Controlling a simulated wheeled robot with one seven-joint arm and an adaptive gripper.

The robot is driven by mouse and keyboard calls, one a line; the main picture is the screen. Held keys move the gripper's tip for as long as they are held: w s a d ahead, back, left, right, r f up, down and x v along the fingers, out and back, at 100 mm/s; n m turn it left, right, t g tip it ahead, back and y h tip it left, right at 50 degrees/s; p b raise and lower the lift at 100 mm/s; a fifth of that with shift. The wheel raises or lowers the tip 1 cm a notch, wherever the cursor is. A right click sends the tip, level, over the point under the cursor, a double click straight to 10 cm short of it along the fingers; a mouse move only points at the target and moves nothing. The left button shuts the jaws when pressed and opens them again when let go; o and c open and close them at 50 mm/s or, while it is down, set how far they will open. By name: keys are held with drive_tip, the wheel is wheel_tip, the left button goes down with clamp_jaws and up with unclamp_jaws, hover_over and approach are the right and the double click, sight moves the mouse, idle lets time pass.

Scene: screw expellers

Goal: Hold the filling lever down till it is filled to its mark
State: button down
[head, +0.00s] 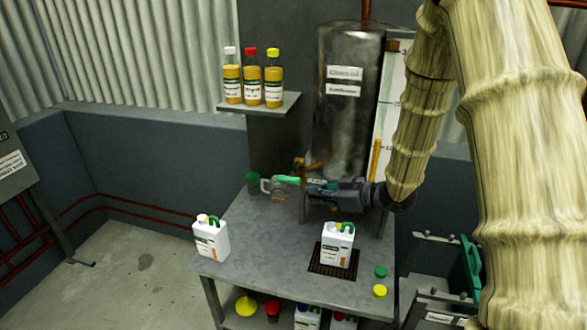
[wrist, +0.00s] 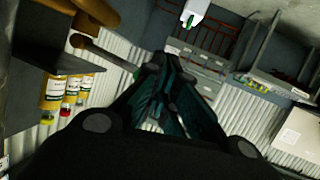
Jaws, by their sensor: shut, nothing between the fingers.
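The filling lever (head: 287,180) shows a green grip beside the metal tank's brass tap (head: 303,165). In the wrist view the lever's rod (wrist: 105,55) runs toward my fingers. My gripper (head: 310,183) is shut and empty, with its teal fingertips close to the grip; I cannot tell whether they touch. The fingers also show in the wrist view (wrist: 158,85). A white jug (head: 338,248) with a green handle stands upright on a dark grate (head: 320,272), below and in front of my gripper. Its narrow front strip is orange low down; its fill mark is too small to make out.
The tank (head: 345,125) has a scale board (head: 384,130) with an orange column. Another white jug (head: 210,238), a glass mug (head: 276,192) and a green cup (head: 253,182) stand on the table (head: 240,262). Green (head: 381,271) and yellow (head: 380,290) caps lie at right. Bottles line the shelf (head: 285,104).

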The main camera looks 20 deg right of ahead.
wheel_tip(320, 180, up, 12)
drive_tip(key=d+n+g+y, duration=0.1)
drive_tip(key=d+n+y, duration=0.1)
drive_tip(key=n, duration=0.1)
drive_tip(key=shift+s+d+f+n+y, duration=0.2)
drive_tip(key=shift+s+n+y, duration=0.1)
drive_tip(key=shift+s+n, duration=0.1)
drive_tip(key=p, duration=0.4)
hover_over(293, 181)
wheel_tip(293, 181, down, 3)
drive_tip(key=shift+f+p, duration=0.7)
drive_tip(key=shift+f, duration=0.95)
